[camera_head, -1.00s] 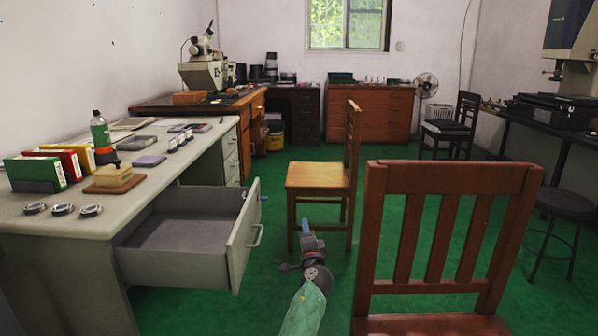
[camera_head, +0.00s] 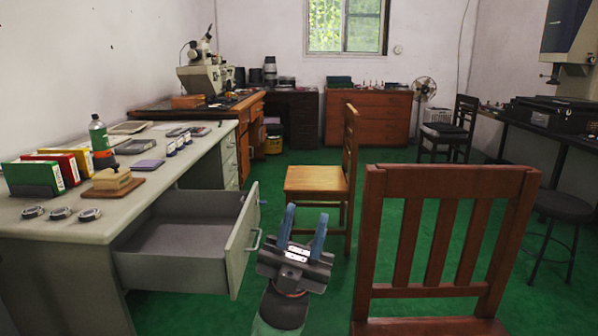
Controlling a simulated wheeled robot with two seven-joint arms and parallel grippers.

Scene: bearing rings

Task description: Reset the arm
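My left gripper (camera_head: 303,232) is low in the middle of the view, to the right of the open drawer (camera_head: 180,240). Its two blue fingers point up and stand apart, with nothing visible between them, so it is open. It is clear of the desk in the picture. My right gripper is not in view. Three bearing rings (camera_head: 60,213) lie in a row on the front left of the grey desk (camera_head: 150,190). The visible inside of the drawer is empty.
The drawer front (camera_head: 243,240) juts out left of my gripper. A wooden chair (camera_head: 318,180) stands behind it, and a nearer chair (camera_head: 440,180) is at right. Binders (camera_head: 45,172), a bottle (camera_head: 99,135) and a block on a board (camera_head: 112,180) are on the desk.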

